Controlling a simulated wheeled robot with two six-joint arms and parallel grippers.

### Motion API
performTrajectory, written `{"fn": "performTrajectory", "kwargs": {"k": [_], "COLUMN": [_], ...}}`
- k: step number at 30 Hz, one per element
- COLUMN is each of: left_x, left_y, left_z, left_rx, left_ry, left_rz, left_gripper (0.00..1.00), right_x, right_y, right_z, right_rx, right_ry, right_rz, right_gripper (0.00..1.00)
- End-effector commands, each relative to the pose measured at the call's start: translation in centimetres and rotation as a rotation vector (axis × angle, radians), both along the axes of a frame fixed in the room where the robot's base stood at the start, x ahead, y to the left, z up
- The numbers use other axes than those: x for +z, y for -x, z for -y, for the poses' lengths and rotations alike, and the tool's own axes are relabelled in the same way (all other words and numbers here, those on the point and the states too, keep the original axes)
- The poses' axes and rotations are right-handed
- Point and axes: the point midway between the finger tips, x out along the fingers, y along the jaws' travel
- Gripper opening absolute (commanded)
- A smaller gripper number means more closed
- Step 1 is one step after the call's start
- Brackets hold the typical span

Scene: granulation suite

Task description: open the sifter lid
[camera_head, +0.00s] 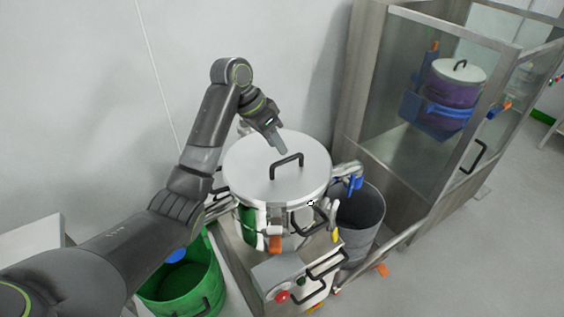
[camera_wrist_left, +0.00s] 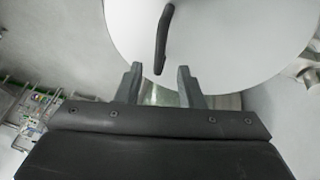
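The sifter lid (camera_head: 252,165) is a round, pale grey disc lying flat on the sifter body. A black bar handle (camera_head: 287,161) stands up near its middle. My left gripper (camera_head: 282,148) is above the back part of the lid, just behind the handle. In the left wrist view the two fingers (camera_wrist_left: 157,84) are apart with nothing between them. The black handle (camera_wrist_left: 163,42) and the lid (camera_wrist_left: 220,40) lie beyond the fingertips there. Latches with an orange part (camera_head: 275,240) are at the sifter's front. My right gripper is in neither view.
A green bin (camera_head: 190,285) stands to the left of the sifter and a grey bin (camera_head: 362,225) to its right. A control box with a red button (camera_head: 282,297) is in front. A glass-walled cabinet (camera_head: 400,150) stands at the right. The wall is close behind.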

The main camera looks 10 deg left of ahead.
Motion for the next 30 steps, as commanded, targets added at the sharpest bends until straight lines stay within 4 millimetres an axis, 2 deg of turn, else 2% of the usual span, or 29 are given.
{"fn": "performTrajectory", "kwargs": {"k": [1,5,12,21,22,30], "left_x": [-1.1,-1.9,-3.7,-4.0,-4.0,-4.0], "left_y": [-0.1,-0.2,-0.6,-0.6,-0.6,-0.6], "left_z": [0.3,0.7,1.6,1.7,1.7,1.7], "left_rx": [0.000,0.000,0.001,-0.001,0.000,0.000], "left_ry": [0.001,0.001,0.000,0.000,0.000,0.000], "left_rz": [-0.001,-0.001,0.000,0.000,0.000,0.000], "left_gripper": [0.34,0.34,0.34,0.34,0.33,0.00], "right_x": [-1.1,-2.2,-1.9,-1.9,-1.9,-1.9], "right_y": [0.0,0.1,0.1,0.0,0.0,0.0], "right_z": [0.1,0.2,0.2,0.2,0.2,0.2], "right_rx": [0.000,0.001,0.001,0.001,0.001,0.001], "right_ry": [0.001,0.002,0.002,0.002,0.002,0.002], "right_rz": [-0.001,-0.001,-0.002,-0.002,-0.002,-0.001], "right_gripper": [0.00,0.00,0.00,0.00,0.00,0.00]}}
